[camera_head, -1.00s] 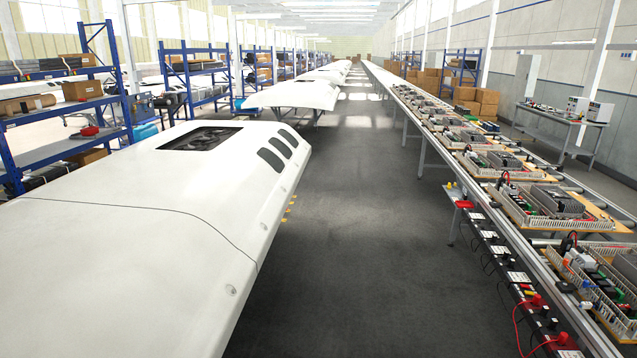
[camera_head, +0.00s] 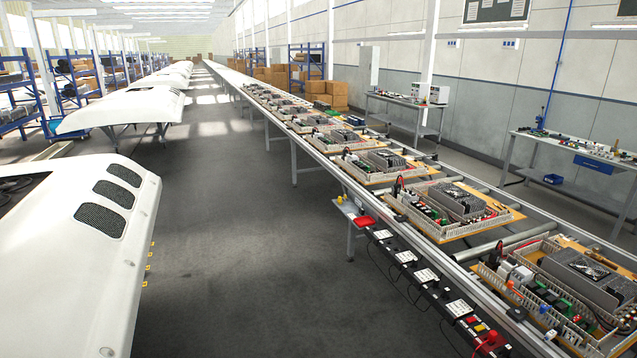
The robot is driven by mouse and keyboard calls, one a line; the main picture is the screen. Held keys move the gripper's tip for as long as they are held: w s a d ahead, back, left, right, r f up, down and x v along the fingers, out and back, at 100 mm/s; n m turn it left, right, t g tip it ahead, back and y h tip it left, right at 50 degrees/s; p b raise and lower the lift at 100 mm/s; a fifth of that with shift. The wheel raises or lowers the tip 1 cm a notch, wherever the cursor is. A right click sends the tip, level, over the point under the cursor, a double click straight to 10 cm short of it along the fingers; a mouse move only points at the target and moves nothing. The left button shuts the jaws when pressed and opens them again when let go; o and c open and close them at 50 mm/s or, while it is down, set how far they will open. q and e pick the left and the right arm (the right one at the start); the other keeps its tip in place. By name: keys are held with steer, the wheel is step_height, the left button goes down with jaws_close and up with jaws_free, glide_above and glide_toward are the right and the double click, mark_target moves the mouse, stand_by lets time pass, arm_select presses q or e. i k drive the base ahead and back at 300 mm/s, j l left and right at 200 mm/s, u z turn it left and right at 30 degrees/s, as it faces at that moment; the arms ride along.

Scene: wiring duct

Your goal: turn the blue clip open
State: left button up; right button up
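A board with a grey slotted wiring duct (camera_head: 492,281) and several electrical parts lies on the conveyor at the lower right. Neither of my grippers shows in the head view.
The conveyor line (camera_head: 330,160) with several similar boards runs back along the right. A white shell-like body (camera_head: 75,270) stands at the left. Between them the grey floor (camera_head: 240,240) is clear. A workbench (camera_head: 580,150) stands at the far right.

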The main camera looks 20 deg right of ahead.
mark_target(543, 309)
steer(key=i+z, duration=0.3)
steer(key=z, duration=0.2)
steer(key=i+z, duration=0.35)
steer(key=z, duration=0.15)
steer(key=i+j+z, duration=0.25)
steer(key=z, duration=0.2)
steer(key=i+j+z, duration=0.3)
steer(key=z, duration=0.2)
